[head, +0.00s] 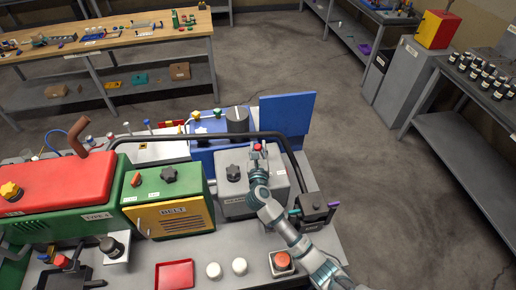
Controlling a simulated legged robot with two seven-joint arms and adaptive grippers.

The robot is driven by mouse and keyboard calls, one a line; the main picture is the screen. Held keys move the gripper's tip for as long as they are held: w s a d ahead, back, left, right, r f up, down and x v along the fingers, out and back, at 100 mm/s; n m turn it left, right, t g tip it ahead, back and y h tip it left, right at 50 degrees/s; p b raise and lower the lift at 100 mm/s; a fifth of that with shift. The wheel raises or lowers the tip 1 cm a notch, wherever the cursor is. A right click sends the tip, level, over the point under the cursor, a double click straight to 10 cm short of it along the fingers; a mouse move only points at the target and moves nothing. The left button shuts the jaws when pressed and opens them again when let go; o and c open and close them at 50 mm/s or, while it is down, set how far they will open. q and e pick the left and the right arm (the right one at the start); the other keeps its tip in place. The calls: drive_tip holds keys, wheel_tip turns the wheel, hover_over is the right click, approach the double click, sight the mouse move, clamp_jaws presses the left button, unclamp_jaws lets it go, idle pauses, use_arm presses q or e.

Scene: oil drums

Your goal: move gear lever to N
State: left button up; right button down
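The gear lever (257,147) shows as a small red knob at the back right of a grey gearbox (235,203) with a dark star knob on its top. The position letters are too small to read, so I cannot tell the lever's setting. My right gripper (258,164) reaches in from the bottom right and is over the gearbox, at the lever just below the red knob. It hides the lever's lower part. Whether its fingers are closed on the lever cannot be made out. My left gripper is not in view.
A black bar (215,136) arches over the machine behind the gearbox. A green and yellow belt box (172,205) stands to its left and an open blue box (288,115) behind. A red button (282,261) sits in front. Clear floor lies to the right.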

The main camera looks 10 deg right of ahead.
drive_tip(key=shift+d+f, duration=0.2)
drive_tip(key=shift+d, duration=0.1)
drive_tip(key=d+m+p, duration=0.1)
drive_tip(key=r+m+p, duration=0.1)
drive_tip(key=p, duration=0.1)
drive_tip(key=shift+d+m+g, duration=0.3)
drive_tip(key=shift+d+m, duration=0.1)
drive_tip(key=shift+d+f+m+p, duration=0.15)
drive_tip(key=shift+d+m+p, duration=0.25)
drive_tip(key=shift+m+p, duration=0.15)
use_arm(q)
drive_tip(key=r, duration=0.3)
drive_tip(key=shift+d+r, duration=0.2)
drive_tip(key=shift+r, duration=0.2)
use_arm(e)
drive_tip(key=shift+d+f, duration=0.1)
drive_tip(key=shift+d, duration=0.15)
drive_tip(key=c, duration=1)
unclamp_jaws()
drive_tip(key=shift+o, duration=0.9)
drive_tip(key=shift+w, duration=0.15)
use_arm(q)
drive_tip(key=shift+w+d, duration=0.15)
